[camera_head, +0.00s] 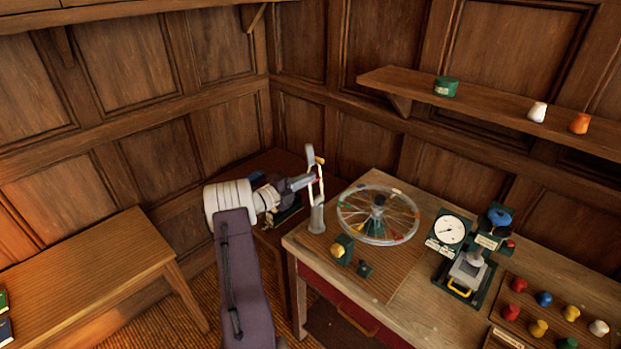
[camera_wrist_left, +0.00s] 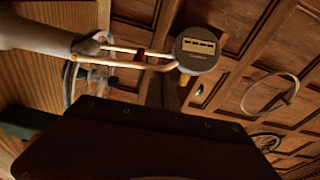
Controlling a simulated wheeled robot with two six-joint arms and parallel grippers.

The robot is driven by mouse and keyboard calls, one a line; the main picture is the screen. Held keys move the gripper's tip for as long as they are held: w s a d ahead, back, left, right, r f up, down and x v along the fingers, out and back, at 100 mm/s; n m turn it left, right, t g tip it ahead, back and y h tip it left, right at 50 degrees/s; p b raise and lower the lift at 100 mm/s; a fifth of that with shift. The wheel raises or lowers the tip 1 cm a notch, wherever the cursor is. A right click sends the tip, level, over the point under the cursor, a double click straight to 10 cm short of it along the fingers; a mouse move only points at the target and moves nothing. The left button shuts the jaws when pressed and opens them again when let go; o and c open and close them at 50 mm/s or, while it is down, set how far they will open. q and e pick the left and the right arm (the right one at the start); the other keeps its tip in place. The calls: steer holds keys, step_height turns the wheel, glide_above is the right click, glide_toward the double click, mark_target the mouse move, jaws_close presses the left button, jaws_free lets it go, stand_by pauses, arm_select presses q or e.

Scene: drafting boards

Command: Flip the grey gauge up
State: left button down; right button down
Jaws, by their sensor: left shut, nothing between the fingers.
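The grey gauge (camera_head: 310,155) is a round disc at the upper end of a pair of pale rods (camera_head: 315,188). The rods rise nearly upright from a grey post (camera_head: 317,217) at the table's left corner. In the left wrist view the gauge (camera_wrist_left: 199,50) shows its face with a slotted window, and the rods run left to the thick grey post (camera_wrist_left: 38,30). My left gripper (camera_head: 312,180) is shut and empty, beside the rods just below the disc. Whether it touches them I cannot tell. My right gripper is not in view.
A spoked wheel (camera_head: 378,214) stands right of the post. A white dial (camera_head: 450,229), a small press (camera_head: 467,272) and a board of coloured knobs (camera_head: 540,312) lie farther right. A wooden bench (camera_head: 90,262) is at the left. Panelled walls close off the back.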

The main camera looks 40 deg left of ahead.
arm_select(q)
steer(key=shift+a+r, duration=0.1)
steer(key=shift+a, duration=0.15)
stand_by(0.5)
steer(key=shift+s+a, duration=0.1)
